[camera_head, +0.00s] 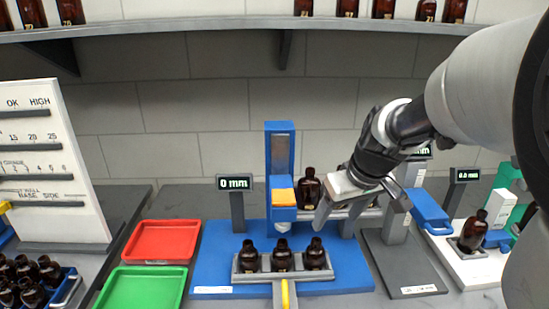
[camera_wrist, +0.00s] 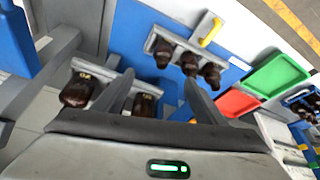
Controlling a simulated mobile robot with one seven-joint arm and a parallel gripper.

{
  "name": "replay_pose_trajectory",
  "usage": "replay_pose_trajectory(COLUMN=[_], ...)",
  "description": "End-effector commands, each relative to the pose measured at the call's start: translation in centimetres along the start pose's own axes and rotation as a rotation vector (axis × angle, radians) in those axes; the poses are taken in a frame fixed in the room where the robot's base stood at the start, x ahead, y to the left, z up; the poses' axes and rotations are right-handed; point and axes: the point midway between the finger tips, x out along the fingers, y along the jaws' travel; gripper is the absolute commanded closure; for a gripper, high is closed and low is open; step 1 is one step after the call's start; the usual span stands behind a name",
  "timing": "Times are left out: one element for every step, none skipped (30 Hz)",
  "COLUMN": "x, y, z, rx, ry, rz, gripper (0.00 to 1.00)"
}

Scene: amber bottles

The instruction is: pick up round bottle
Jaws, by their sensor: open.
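Brown bottles with dark caps stand in several places, and I cannot tell for sure which one the task calls round. Three stand in the front grey holder: left (camera_head: 248,257), middle (camera_head: 282,257) and right (camera_head: 315,256). Another bottle (camera_head: 309,188) stands behind, just left of my gripper. My gripper (camera_head: 357,205) is open above the rear rail. In the wrist view, a labelled bottle (camera_wrist: 145,104) shows between the fingers (camera_wrist: 158,80), partly hidden by the gripper body. A second labelled bottle (camera_wrist: 77,92) is left of them. No contact is visible.
A blue column (camera_head: 280,150) with an orange-topped block stands left of my gripper. Red (camera_head: 163,241) and green (camera_head: 141,287) trays lie left. A bottle (camera_head: 473,232) stands on a white stand at right. A shelf (camera_head: 220,27) runs above. Displays flank the blue base.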

Motion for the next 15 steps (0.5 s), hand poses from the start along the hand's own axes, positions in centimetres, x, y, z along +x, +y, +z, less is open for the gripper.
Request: replay_pose_trajectory(x=[0.7, 1.1, 1.8, 2.4, 3.1, 4.0, 4.7, 5.3, 6.2, 6.9, 7.5, 8.4, 8.9, 9.5, 10.1], y=[0.0, 0.0, 0.0, -0.1, -0.1, -0.1, -0.1, -0.1, -0.1, -0.1, -0.2, -0.2, -0.1, -0.2, -0.1], z=[0.1, 0.1, 0.1, 0.2, 0.2, 0.2, 0.2, 0.2, 0.2, 0.2, 0.2, 0.2, 0.1, 0.2, 0.1], rx=[-0.002, -0.002, -0.002, -0.002, -0.001, -0.002, -0.002, -0.002, -0.002, -0.002, -0.002, -0.002, -0.002, -0.001, -0.001], ry=[-0.003, -0.004, -0.005, -0.006, -0.006, -0.007, -0.008, -0.006, -0.007, -0.007, -0.006, -0.007, -0.006, -0.006, -0.005], rz=[-0.003, -0.004, -0.005, -0.005, -0.006, -0.006, -0.007, -0.006, -0.006, -0.006, -0.006, -0.006, -0.005, -0.005, -0.004], gripper=[0.35, 0.35, 0.35, 0.35, 0.35, 0.35, 0.35, 0.35, 0.35, 0.35, 0.35, 0.35, 0.35, 0.35, 0.35])
